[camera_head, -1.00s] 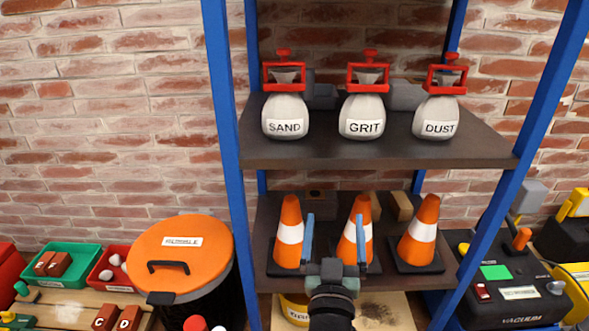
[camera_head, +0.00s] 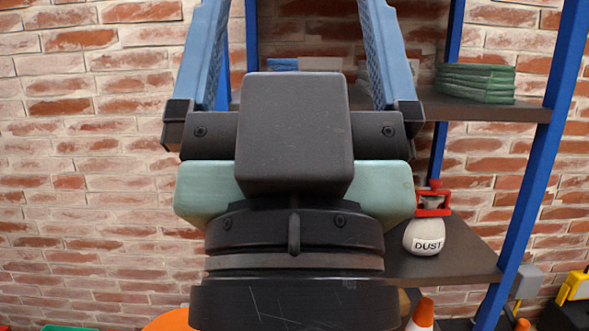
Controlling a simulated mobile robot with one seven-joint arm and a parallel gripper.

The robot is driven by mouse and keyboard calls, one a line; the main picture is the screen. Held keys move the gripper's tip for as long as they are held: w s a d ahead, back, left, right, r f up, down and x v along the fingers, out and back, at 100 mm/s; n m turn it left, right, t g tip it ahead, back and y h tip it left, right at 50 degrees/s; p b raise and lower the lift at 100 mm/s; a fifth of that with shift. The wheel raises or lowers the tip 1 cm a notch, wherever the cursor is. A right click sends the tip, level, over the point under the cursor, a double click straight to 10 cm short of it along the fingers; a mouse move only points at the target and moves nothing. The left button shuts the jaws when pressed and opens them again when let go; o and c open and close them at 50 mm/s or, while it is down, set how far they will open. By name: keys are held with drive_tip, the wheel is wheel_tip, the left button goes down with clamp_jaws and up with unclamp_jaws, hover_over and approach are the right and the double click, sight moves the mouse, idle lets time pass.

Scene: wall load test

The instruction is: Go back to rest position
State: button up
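My gripper (camera_head: 292,60) fills the middle of the head view, close to the camera and pointing up. Its two blue fingers stand wide apart with nothing between them that I can see; the fingertips run past the top edge. It hides much of the blue-posted shelf rack behind it.
The rack's right post (camera_head: 530,165) and middle shelf (camera_head: 455,262) show to the right. A bag marked DUST (camera_head: 425,235) stands on that shelf. Green folded items (camera_head: 475,83) lie on the upper shelf. An orange cone tip (camera_head: 422,312) and an orange lid (camera_head: 170,320) show at the bottom. The left brick wall is clear.

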wheel_tip(320, 180, up, 31)
drive_tip(key=p, duration=2.9)
drive_tip(key=shift+o, duration=0.4)
drive_tip(key=shift+w, duration=0.1)
drive_tip(key=w+f+g+b, duration=0.3)
drive_tip(key=w+f+b, duration=0.2)
drive_tip(key=f, duration=1.1)
drive_tip(key=w+f+g+b, duration=0.2)
drive_tip(key=w+f+b, duration=0.25)
drive_tip(key=f, duration=1.15)
drive_tip(key=w+f+g+b, duration=0.35)
drive_tip(key=f+b, duration=0.25)
drive_tip(key=f, duration=1.1)
drive_tip(key=s+f+g+b, duration=0.2)
drive_tip(key=s+f+b, duration=0.15)
drive_tip(key=f, duration=1.05)
drive_tip(key=s+f+g+b, duration=0.1)
drive_tip(key=s+f+b, duration=0.25)
drive_tip(key=f, duration=1.05)
drive_tip(key=s+f+g+b, duration=0.2)
drive_tip(key=s+f+b, duration=0.15)
drive_tip(key=f, duration=1.05)
drive_tip(key=b+x, duration=0.7)
drive_tip(key=x, duration=0.3)
drive_tip(key=shift+w+a, duration=0.2)
drive_tip(key=shift+s+f, duration=0.1)
